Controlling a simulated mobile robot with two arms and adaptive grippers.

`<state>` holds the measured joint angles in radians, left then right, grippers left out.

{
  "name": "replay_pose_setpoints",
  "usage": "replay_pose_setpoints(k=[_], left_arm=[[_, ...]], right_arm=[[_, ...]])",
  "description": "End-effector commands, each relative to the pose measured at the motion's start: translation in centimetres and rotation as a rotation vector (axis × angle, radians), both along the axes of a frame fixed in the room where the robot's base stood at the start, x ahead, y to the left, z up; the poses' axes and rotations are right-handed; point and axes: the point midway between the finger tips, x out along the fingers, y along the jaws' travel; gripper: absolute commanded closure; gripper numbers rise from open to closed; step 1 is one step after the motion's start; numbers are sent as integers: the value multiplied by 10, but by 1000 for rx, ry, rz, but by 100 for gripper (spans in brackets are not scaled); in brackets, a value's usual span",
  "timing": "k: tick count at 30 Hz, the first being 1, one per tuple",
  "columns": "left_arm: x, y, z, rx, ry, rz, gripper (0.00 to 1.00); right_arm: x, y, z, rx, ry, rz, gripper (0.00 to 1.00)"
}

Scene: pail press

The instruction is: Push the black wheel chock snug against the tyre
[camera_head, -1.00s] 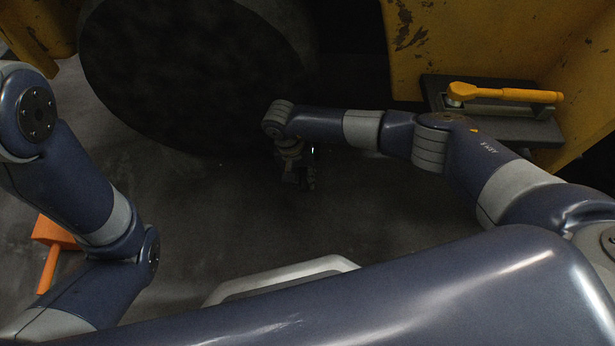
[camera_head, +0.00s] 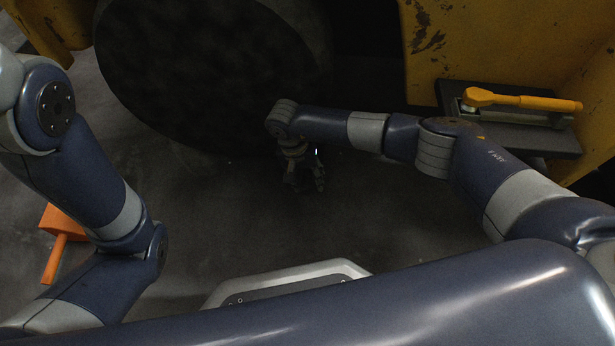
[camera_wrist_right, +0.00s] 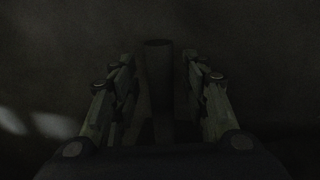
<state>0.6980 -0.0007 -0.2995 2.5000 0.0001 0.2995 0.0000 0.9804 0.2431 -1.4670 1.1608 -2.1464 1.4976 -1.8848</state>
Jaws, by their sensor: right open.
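The tyre (camera_head: 200,75) is a large dark disc in the upper left half of the head view. My right gripper (camera_head: 306,184) points down close to the floor, to the lower right of the tyre. Its two fingers stand apart in the right wrist view (camera_wrist_right: 160,95). A dark post-like shape (camera_wrist_right: 158,80) shows between the fingers there, not visibly clamped; it is too dark to tell whether it is part of the chock. I cannot make out the black wheel chock clearly in the head view. My left gripper is out of view.
Yellow, chipped bodywork (camera_head: 480,45) rises at the upper right. A dark ledge (camera_head: 520,135) there carries a yellow-handled tool (camera_head: 520,100). An orange mallet-like object (camera_head: 62,225) lies on the floor at the left. The grey floor (camera_head: 220,220) before the tyre looks clear.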

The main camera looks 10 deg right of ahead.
Motion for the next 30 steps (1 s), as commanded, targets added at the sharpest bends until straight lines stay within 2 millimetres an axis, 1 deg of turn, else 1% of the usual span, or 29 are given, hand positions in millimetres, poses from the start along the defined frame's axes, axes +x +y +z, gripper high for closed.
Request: replay_pose_setpoints(k=[2, 5, 15, 18, 21, 24, 30], left_arm=[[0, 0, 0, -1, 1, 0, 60], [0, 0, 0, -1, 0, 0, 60], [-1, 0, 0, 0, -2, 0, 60], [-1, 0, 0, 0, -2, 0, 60], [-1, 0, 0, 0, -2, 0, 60], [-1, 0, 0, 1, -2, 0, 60], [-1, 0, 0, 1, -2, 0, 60]], right_arm=[[1, 1, 4, 0, -2, -1, 58], [3, 3, 15, 1, -4, 1, 58], [7, 17, 85, 2, -8, 2, 58], [8, 19, 101, 1, -6, 1, 58], [8, 22, 112, 1, -6, 1, 58], [8, 23, 117, 1, -4, 2, 58], [8, 23, 119, 1, -3, 1, 58]])
